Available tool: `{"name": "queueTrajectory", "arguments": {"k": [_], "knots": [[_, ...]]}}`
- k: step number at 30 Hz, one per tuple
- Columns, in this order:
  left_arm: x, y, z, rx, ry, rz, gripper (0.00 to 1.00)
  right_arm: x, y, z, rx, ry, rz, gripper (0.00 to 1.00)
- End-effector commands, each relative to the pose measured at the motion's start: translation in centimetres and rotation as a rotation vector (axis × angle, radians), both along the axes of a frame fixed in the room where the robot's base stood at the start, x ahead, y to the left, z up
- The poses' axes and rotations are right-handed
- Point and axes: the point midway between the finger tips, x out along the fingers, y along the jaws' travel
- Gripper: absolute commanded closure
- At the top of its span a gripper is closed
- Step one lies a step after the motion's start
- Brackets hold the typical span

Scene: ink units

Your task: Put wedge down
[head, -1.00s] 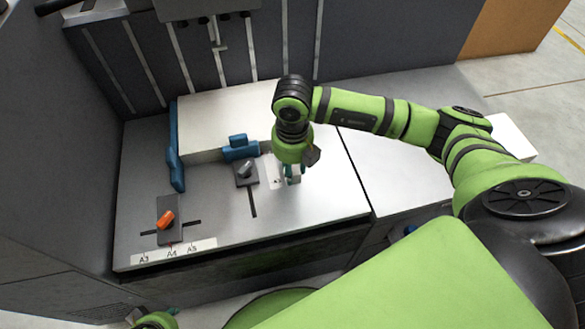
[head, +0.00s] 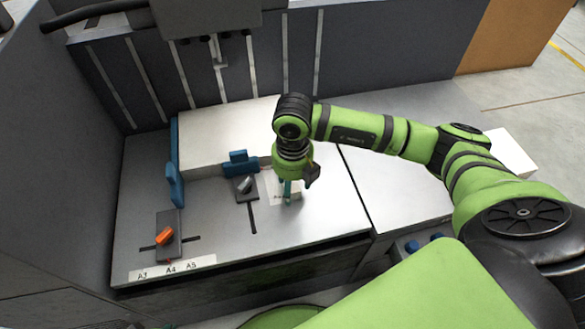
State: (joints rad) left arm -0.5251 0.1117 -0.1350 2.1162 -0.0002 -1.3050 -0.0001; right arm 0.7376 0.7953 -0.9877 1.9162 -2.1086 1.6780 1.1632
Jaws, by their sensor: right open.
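My right gripper (head: 288,190) points down over the right part of the metal worktop (head: 315,215). Its teal fingers are open and reach close to the surface. A small pale block, which looks like the wedge (head: 296,190), is at the fingertips; the fingers partly hide it. It appears to rest on or just above a white printed card (head: 275,190), but the contact is too small to tell. My left gripper is not in view.
A large white paper stack (head: 220,130) lies behind, between blue guides (head: 174,178) and (head: 240,163). A label strip (head: 165,268) lies at the front edge. Free metal lies front right.

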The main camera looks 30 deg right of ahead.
Motion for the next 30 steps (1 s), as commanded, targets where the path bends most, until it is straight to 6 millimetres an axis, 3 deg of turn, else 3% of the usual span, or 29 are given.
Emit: {"name": "queueTrajectory", "arguments": {"k": [9, 15, 21, 30], "knots": [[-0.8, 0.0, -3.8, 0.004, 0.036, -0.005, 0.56, 0.2, 0.0, 7.0, 0.001, -0.007, 0.000, 0.42], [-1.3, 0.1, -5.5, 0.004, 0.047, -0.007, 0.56, 0.1, 0.0, 10.5, 0.000, -0.004, -0.001, 0.42], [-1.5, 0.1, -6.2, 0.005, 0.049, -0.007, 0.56, 0.0, 0.0, 12.0, 0.000, -0.002, 0.000, 0.42], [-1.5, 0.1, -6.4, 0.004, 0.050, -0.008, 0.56, 0.0, 0.0, 12.1, 0.000, -0.001, 0.000, 0.42]]}}
